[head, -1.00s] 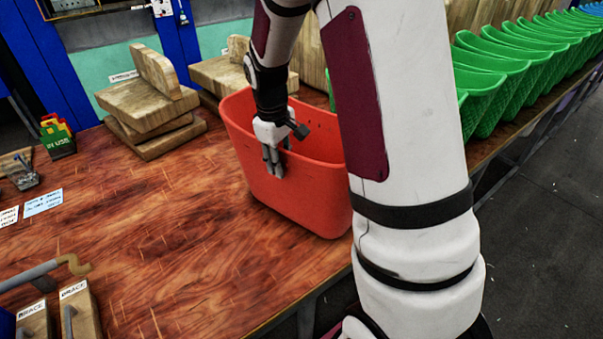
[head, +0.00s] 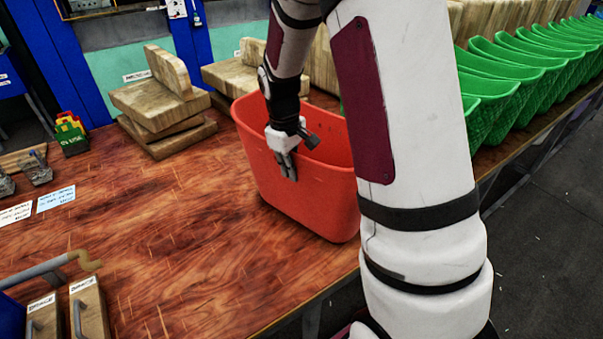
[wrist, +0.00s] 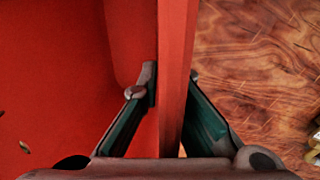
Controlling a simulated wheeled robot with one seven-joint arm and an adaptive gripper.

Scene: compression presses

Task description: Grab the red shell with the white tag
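The red shell (head: 300,185) is an open, bin-like tub standing upright on the wooden table near its front right edge. My gripper (head: 288,168) is at its near left wall in the head view, pointing down over the rim. In the wrist view, my gripper (wrist: 173,85) has one finger inside and one outside the red shell's wall (wrist: 176,50). Both fingertips lean in against the wall, so it appears shut on it. No white tag shows on the visible faces. My arm hides the right part of the shell.
Wooden blocks (head: 165,110) are stacked behind the shell to the left. A row of green shells (head: 490,105) runs along the right back. Two handled wooden pieces (head: 90,308) lie at front left.

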